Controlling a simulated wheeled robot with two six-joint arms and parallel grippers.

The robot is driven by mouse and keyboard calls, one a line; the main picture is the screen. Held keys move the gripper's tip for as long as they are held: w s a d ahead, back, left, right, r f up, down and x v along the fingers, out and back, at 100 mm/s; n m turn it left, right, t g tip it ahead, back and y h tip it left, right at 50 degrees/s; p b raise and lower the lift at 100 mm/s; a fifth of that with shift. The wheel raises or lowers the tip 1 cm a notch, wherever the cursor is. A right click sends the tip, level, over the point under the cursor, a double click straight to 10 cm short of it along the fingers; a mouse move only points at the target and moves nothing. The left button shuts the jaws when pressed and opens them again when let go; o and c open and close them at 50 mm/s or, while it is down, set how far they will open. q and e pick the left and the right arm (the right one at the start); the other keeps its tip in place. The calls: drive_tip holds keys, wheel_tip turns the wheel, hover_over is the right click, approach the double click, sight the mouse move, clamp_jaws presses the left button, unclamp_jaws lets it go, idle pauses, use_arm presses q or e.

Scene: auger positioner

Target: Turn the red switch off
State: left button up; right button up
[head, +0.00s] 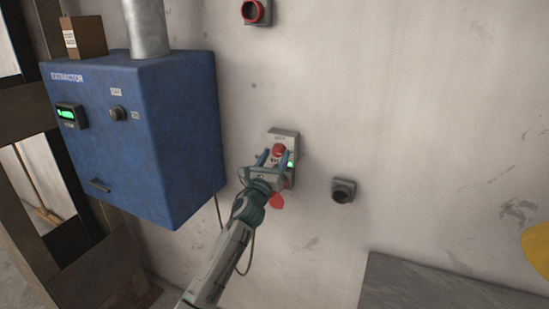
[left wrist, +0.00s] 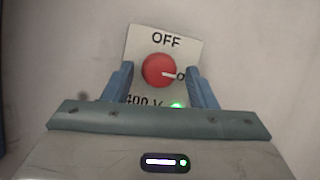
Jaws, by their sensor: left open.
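The red switch (head: 278,150) is a round knob on a grey box (head: 284,135) on the wall, with a green light lit beside it. In the left wrist view the red knob (left wrist: 159,71) has a white pointer mark directed right, and "OFF" is printed above it. "400 V" shows below it, partly hidden by my gripper. My left gripper (head: 270,157) is at the box, its two blue fingers (left wrist: 161,85) open on either side of the knob. I see a gap between each finger and the knob in the wrist view. My right gripper is not in view.
A blue extractor cabinet (head: 140,135) with a small dial and green display hangs to the left. A grey socket (head: 343,190) is on the wall to the right, and a red-ringed socket (head: 256,12) is above. A red part (head: 277,202) shows below the box.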

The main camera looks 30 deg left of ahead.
use_arm(q)
drive_tip(key=c, duration=1)
